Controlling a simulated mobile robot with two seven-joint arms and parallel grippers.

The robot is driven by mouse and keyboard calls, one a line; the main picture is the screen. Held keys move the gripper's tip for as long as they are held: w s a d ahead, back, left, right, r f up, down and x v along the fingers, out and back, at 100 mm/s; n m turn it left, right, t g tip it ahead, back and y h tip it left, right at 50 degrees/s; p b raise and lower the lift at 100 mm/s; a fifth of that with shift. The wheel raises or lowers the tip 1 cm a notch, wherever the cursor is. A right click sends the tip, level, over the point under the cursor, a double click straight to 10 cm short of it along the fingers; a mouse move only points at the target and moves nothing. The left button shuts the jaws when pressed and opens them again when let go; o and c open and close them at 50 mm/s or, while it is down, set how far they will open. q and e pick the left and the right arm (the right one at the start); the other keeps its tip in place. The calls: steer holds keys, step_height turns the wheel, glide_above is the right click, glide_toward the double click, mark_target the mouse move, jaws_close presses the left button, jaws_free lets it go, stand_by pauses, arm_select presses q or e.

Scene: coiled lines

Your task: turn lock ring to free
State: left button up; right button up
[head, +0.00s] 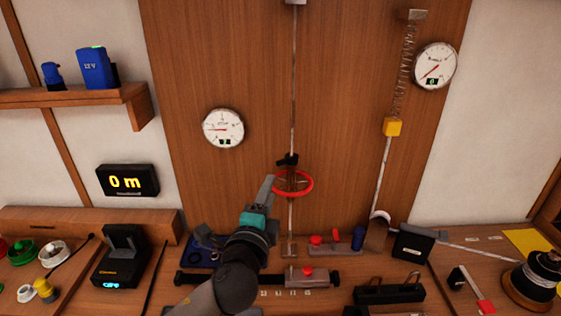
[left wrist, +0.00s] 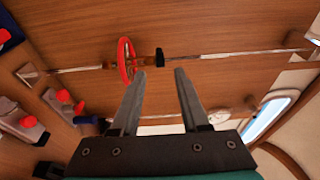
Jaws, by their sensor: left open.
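A red ring (head: 309,183) sits around a thin upright metal rod (head: 294,100) in front of the wood panel. A small black piece (head: 287,160) is on the rod just above it. I cannot tell which part is the lock ring; the red ring is the only plain ring on the rod. My left gripper (head: 269,184) is open, close to the ring's left side. In the left wrist view, the open fingers (left wrist: 160,74) are empty; the red ring (left wrist: 122,48) shows beyond the left fingertip and the black piece (left wrist: 159,57) between the tips. My right gripper is not in view.
Below the ring, the bench holds a black slide bar (head: 233,279), a grey block with red knobs (head: 325,248) and a black box (head: 412,243). A spring (head: 405,75) with a yellow block (head: 392,127) hangs at right. The panel left of the rod is clear below a gauge (head: 223,128).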

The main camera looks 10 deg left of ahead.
mark_target(280, 164)
arm_select(q)
steer(key=w, duration=1.2)
steer(key=shift+w, duration=0.25)
jaws_close()
